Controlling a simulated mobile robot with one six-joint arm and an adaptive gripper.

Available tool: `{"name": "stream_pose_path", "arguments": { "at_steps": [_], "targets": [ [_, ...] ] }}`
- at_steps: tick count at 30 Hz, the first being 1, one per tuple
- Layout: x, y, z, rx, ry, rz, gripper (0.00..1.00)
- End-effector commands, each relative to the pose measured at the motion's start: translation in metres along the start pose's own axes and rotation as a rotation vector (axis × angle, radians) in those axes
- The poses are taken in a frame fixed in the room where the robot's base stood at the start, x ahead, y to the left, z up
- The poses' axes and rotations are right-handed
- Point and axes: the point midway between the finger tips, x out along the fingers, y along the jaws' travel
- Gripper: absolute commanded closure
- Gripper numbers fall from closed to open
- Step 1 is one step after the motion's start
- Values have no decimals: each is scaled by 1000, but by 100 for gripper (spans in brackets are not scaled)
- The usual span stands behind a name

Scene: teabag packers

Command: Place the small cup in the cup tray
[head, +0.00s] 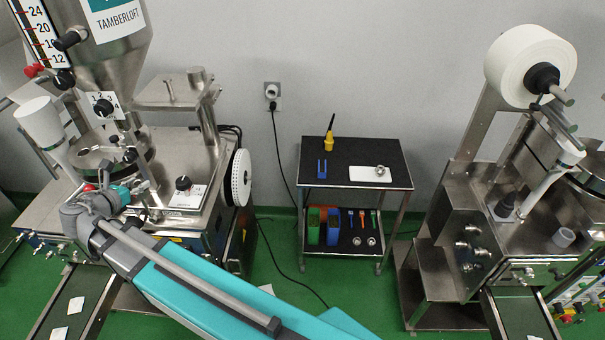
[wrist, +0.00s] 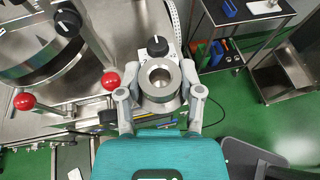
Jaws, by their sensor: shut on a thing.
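The small cup (wrist: 147,92) is a grey metal cylinder with a round hollow, seen from above in the wrist view. My gripper (wrist: 160,76) is shut on it, one finger on each side. The cup is above the left machine, close to a black knob on a white plate. In the head view my gripper (head: 138,196) is at that machine, and the cup is hard to make out. A white tray (head: 362,173) with a round metal piece on it lies on the trolley's top shelf. I cannot tell for sure whether this is the cup tray.
The black trolley (head: 345,152) stands between two machines and carries a yellow-handled tool, a blue holder, coloured bins and small metal cups. Red ball knobs (wrist: 111,80) stand left of my gripper. A white reel (head: 240,177) is on the left machine's side. Green floor is open before the trolley.

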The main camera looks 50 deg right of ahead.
Motion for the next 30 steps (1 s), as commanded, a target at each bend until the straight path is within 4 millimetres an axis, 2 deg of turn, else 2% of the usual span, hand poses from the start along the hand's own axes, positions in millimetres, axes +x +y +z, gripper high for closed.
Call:
{"name": "stream_pose_path", "arguments": {
  "at_steps": [21, 30],
  "targets": [
    [39, 0, -110, 0, 0, 1, 100],
    [48, 1, -135, -1, 0, 2, 100]
  ]
}}
